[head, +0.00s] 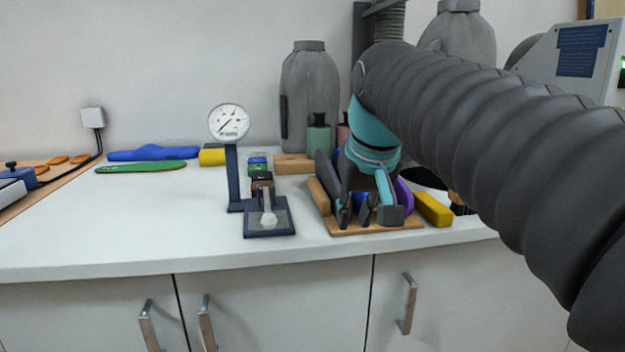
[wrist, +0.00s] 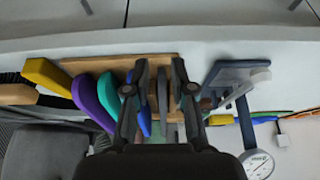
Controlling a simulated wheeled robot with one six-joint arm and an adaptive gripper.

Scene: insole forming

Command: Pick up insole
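A wooden rack (head: 375,229) on the counter holds several upright insoles; it also shows in the wrist view (wrist: 130,60). A slim grey insole (wrist: 162,95) stands between my two fingers, with gaps visible on both sides. My gripper is open over the rack. In the head view my gripper (head: 364,212) reaches down among the insoles and hides part of them; the purple insole (head: 404,195) shows at right.
A dial gauge (head: 229,122) on a dark stand and base (head: 270,222) is close left of the rack. A yellow block (head: 433,209) lies right of it. Green (head: 140,167) and blue (head: 155,153) insoles lie at the back left. The left front counter is clear.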

